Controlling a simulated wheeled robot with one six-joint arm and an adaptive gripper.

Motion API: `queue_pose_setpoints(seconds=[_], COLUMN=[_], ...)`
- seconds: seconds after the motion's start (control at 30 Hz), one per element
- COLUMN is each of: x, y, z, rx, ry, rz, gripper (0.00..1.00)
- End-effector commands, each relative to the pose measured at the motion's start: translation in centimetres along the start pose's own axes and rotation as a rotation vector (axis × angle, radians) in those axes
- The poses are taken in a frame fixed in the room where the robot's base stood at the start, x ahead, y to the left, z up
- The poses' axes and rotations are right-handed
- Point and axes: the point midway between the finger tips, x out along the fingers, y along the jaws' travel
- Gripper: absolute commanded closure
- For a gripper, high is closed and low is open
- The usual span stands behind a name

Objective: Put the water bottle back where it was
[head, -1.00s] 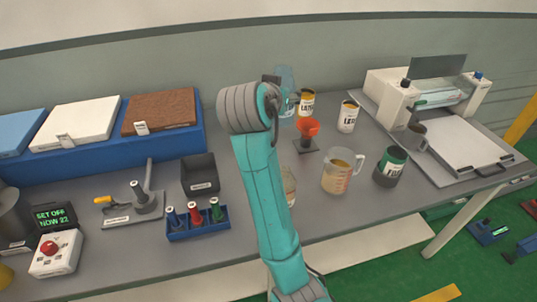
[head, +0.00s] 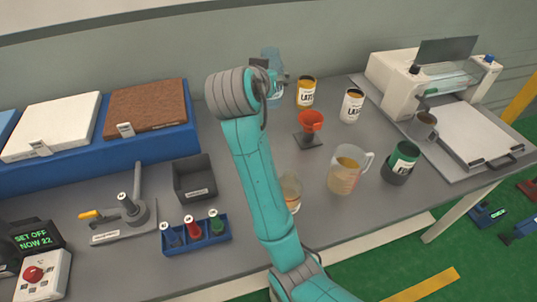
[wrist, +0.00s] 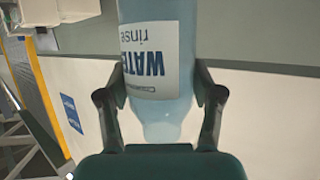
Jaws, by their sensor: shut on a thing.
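The water bottle is pale blue and translucent, with a white label reading "WATER rinse". In the wrist view the bottle (wrist: 160,105) stands between the two dark fingers of my gripper (wrist: 160,92), which are shut on it. The label reads upside down there. In the head view the bottle (head: 271,64) is at the back of the bench, left of the yellow-labelled can. My arm's wrist hides part of it and most of the gripper. I cannot tell whether its base touches the bench.
A yellow-labelled can (head: 306,93) and a white-labelled can (head: 351,106) stand right of the bottle. A coating machine (head: 405,80) is at right, a blue riser (head: 193,135) at left.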

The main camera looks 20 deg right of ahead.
Motion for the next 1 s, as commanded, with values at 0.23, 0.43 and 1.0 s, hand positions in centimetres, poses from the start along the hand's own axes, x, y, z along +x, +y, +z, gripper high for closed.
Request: queue_pose_setpoints(seconds=[0.23,0.43,1.0], x=[1.5,3.1,6.6], y=[0.0,0.0,0.0], z=[3.6,7.6,16.1], rx=[-0.004,-0.006,-0.004], ry=[-0.003,-0.005,-0.003], rz=[0.001,0.002,0.000], gripper=[0.86,0.86,0.86])
